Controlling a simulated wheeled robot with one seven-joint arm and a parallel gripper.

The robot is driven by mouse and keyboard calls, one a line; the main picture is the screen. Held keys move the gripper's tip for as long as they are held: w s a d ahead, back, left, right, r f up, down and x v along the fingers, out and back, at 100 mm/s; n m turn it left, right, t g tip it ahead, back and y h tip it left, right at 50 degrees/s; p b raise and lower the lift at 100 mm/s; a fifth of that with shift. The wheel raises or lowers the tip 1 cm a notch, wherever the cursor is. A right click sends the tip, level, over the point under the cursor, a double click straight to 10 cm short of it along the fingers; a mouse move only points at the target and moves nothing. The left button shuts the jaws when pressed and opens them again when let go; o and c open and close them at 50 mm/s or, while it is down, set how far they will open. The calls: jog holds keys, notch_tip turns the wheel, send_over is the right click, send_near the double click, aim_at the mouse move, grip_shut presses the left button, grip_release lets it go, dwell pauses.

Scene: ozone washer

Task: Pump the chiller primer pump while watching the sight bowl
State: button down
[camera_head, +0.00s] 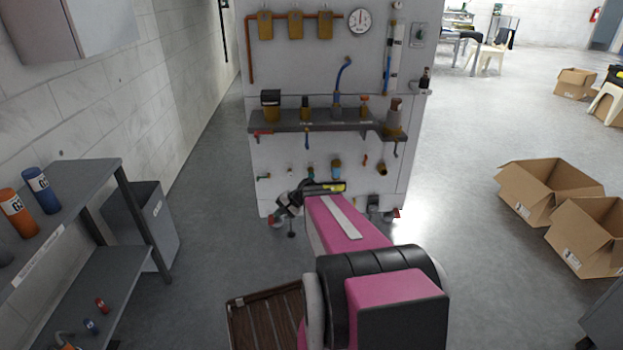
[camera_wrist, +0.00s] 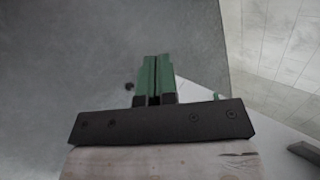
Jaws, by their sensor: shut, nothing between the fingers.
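A white panel (camera_head: 330,75) stands ahead in the head view, with pipes, a gauge and several fittings on it. I cannot tell for sure which fitting is the chiller primer pump or which is the sight bowl. My gripper (camera_head: 277,217) is low in front of the panel's bottom left part. Its green fingers (camera_wrist: 157,78) are shut and empty in the wrist view, with grey floor behind them. My pink arm hides part of the panel's lower edge.
A grey shelf unit (camera_head: 75,195) with orange and blue cylinders is on the left, by a grey bin (camera_head: 155,230). Open cardboard boxes (camera_head: 540,190) lie on the floor at right. Floor between panel and boxes is clear. A round gauge (camera_head: 359,20) sits high on the panel.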

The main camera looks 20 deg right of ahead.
aim_at(311, 176)
jog(key=w+d+f+m+t, duration=0.2)
jog(key=w+d+m+t, duration=0.3)
jog(key=d, duration=0.5)
jog(key=w+d+f+m+t, duration=0.2)
jog(key=w+d+m+t, duration=0.4)
jog(key=w+d+m, duration=0.2)
jog(key=shift+w+d+f, duration=0.3)
jog(key=shift+w+d, duration=0.3)
jog(key=shift+d, duration=0.65)
jog(key=w+d, duration=0.2)
jog(key=w, duration=0.6)
jog(key=shift+w+d, duration=0.2)
jog(key=shift+w, duration=0.05)
jog(key=shift+w, duration=0.15)
jog(key=shift+w+d, duration=0.1)
jog(key=shift+w, duration=0.15)
